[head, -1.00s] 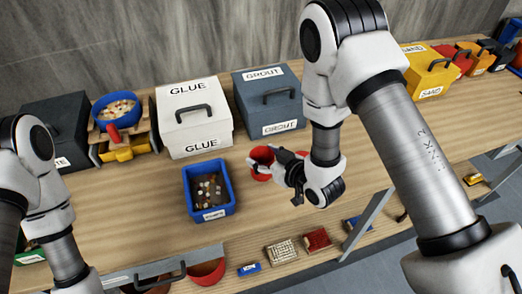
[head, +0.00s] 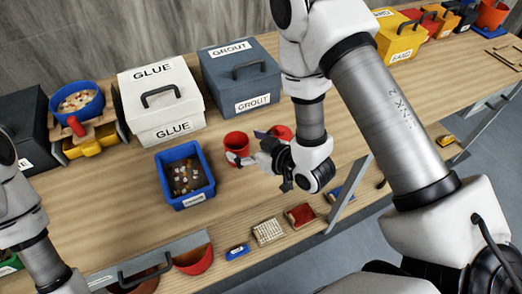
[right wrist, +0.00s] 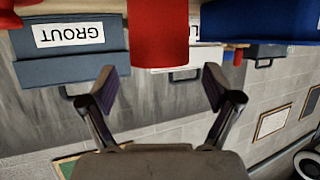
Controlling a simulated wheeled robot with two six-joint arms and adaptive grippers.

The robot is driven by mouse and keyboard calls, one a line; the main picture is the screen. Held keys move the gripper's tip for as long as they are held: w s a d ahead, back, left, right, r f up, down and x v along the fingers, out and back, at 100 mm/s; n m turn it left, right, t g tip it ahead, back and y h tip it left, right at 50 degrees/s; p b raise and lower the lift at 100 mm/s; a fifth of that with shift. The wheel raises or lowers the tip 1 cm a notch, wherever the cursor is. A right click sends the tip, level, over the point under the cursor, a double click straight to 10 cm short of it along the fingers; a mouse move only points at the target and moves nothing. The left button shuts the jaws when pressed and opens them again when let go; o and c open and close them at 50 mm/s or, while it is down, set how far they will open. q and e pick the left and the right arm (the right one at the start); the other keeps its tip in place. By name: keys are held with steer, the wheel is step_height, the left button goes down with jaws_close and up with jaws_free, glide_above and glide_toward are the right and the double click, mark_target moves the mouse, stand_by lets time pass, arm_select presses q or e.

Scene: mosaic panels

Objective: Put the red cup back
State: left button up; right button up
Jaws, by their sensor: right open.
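A red cup (head: 236,143) stands upright on the wooden bench, right of the blue tray (head: 207,193). My right gripper (head: 249,149) is open and low beside the cup's right side. In the right wrist view, which is upside down, the red cup (right wrist: 158,35) lies ahead, lined up between the two spread fingers (right wrist: 160,88); nothing is held. A second red object (head: 281,132) sits just behind my right gripper, partly hidden, so I cannot tell its shape. My left arm shows at the left edge; its gripper is out of view.
A white glue box (head: 160,105) and a grey grout box (head: 240,85) stand behind. A blue bowl (head: 77,100) rests on a wooden stand at left. A yellow sand box (head: 403,40) stands farther right.

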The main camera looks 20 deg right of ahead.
steer(key=p+v, duration=0.9)
steer(key=s+d+f+m+g+h, duration=0.2)
steer(key=s+f+g, duration=0.4)
steer(key=s+f, duration=0.1)
steer(key=s+d+f+m+g+h, duration=0.3)
steer(key=s+f+g, duration=0.3)
steer(key=s, duration=0.4)
steer(key=shift+d+f+h, duration=0.2)
steer(key=shift+f+h, duration=0.1)
steer(key=shift+f, duration=0.6)
